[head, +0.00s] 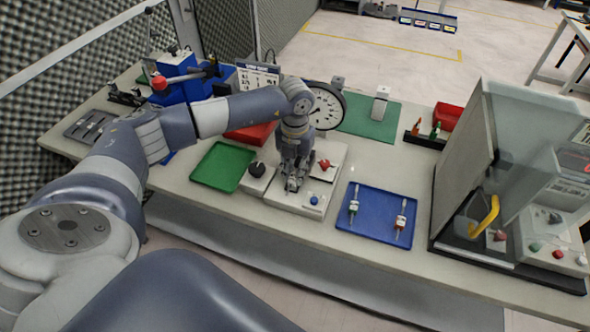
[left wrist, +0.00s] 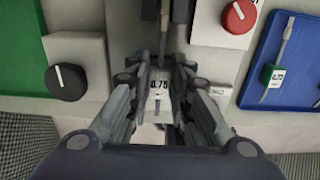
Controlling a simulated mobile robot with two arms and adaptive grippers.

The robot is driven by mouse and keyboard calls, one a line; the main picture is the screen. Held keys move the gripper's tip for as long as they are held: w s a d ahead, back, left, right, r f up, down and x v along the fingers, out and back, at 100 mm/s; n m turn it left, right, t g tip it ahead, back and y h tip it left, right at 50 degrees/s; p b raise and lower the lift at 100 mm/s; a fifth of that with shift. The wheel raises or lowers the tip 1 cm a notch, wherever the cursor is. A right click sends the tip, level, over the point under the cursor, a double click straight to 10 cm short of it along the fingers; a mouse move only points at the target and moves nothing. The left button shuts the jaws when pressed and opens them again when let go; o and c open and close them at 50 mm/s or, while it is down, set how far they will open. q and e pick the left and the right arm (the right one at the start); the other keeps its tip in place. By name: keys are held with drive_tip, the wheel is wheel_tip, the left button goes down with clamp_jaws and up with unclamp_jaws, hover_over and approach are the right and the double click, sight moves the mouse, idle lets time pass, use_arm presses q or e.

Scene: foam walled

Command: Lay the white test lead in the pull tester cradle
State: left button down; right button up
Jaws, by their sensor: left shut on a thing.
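My left gripper (head: 292,184) reaches down over the pull tester base (head: 326,178) on the bench, in front of the round dial gauge (head: 325,106). In the left wrist view its fingers are shut on a white piece labelled 0.75, the white test lead (left wrist: 159,84). Most of the lead is hidden by the fingers. Ahead of the fingertips is a dark slot between grey uprights, which looks like the cradle (left wrist: 164,28). I cannot tell whether the lead touches it. My right gripper is not in view.
A blue tray (head: 374,229) to the right holds a green-marked lead (head: 353,204) and a red-marked lead (head: 401,219). A green tray (head: 216,166) lies left. A black knob (head: 257,169) and red knob (head: 325,164) flank the gripper. A clear-shielded machine (head: 530,130) stands far right.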

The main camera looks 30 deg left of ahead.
use_arm(q)
drive_tip(key=shift+f+b, duration=0.6)
drive_tip(key=shift+f, duration=0.1)
drive_tip(key=c, duration=1.5)
unclamp_jaws()
drive_tip(key=shift+o, duration=0.7)
wheel_tip(320, 180, up, 12)
